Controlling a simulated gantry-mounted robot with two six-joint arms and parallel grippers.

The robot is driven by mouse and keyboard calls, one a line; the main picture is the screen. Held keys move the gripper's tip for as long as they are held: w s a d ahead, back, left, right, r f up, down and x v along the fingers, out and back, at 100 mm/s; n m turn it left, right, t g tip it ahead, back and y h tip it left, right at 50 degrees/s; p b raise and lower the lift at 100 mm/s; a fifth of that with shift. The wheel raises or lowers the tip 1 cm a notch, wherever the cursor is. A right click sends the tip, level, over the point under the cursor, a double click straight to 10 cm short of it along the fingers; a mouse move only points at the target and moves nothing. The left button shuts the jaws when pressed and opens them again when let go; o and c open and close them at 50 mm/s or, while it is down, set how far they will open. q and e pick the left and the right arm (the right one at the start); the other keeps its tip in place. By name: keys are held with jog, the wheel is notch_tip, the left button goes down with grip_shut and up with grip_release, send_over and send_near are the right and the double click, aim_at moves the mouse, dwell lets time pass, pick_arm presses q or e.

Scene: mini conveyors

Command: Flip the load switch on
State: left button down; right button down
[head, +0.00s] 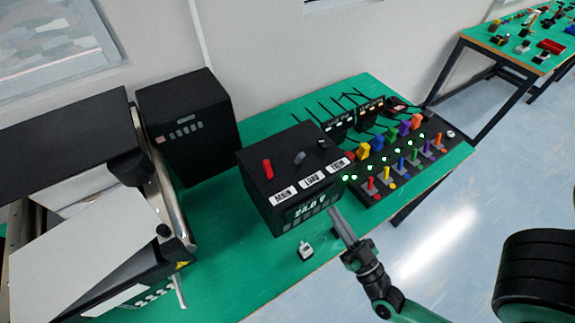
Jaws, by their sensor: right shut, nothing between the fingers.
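The black control box (258,197) stands on the green table, with labels that appear to read MAIN, LOAD and one more along its top front edge. The load switch (300,157) is the grey lever behind the LOAD label; it leans to the right. The red lever (267,168) behind MAIN stands upright. A small dark knob (322,144) sits at the box's right. The lit display (309,208) on the front seems to read about 24.0 V. My right gripper (336,215) is shut and empty, just right of the box's front, apart from the load switch. My left gripper is out of view.
A panel (378,190) with several coloured levers and green lights lies right of the box on the green table (230,270). A small white-topped switch (305,250) sits in front. A conveyor (172,205) and a black cabinet (188,125) stand left.

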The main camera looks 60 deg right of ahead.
aim_at(302, 159)
jog(key=shift+s+d, duration=0.15)
jog(key=shift+d, duration=0.05)
jog(key=x, duration=1.4)
jog(key=shift+r, duration=0.1)
